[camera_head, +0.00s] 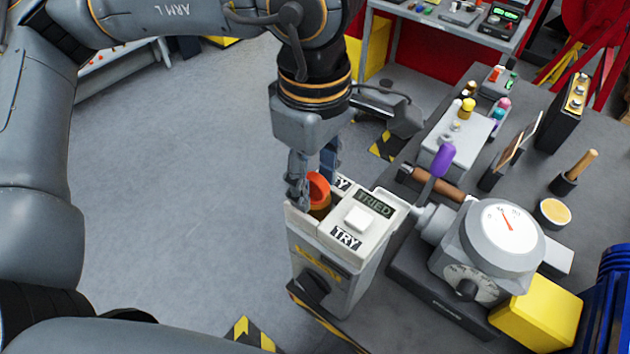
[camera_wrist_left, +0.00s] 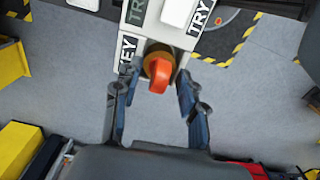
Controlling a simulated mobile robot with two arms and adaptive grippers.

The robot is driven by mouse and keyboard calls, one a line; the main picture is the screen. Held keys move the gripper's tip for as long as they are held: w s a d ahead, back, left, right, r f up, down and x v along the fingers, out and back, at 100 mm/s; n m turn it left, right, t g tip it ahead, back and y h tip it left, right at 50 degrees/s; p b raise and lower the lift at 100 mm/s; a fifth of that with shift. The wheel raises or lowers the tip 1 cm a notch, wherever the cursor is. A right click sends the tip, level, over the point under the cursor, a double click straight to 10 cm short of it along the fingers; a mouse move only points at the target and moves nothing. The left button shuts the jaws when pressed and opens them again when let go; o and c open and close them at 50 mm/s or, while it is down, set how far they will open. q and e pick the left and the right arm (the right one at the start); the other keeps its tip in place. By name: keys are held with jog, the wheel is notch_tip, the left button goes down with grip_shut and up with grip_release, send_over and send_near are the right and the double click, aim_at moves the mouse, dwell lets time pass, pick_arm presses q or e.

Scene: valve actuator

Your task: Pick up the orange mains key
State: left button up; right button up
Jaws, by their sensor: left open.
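The orange mains key (camera_head: 318,187) sits in its brown round socket at the left end of the white-topped control box (camera_head: 333,250). It also shows in the left wrist view (camera_wrist_left: 158,74), at the edge of the box. My left gripper (camera_head: 313,185) is open and points down over the key. In the left wrist view its two fingers (camera_wrist_left: 157,95) stand on either side of the key, with gaps visible between them and it. The gripper partly hides the key and the KEY label in the head view. My right gripper is not in view.
The box has a white button (camera_head: 360,218) between TRIED and TRY labels. Right of it stands a grey valve actuator (camera_head: 490,240) with a dial and a purple-tipped lever (camera_head: 443,160). A yellow block (camera_head: 538,313) is at the lower right. Open floor (camera_head: 170,190) lies left.

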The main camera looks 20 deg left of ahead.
pick_arm(q)
grip_shut()
jog(key=shift+r, duration=0.1)
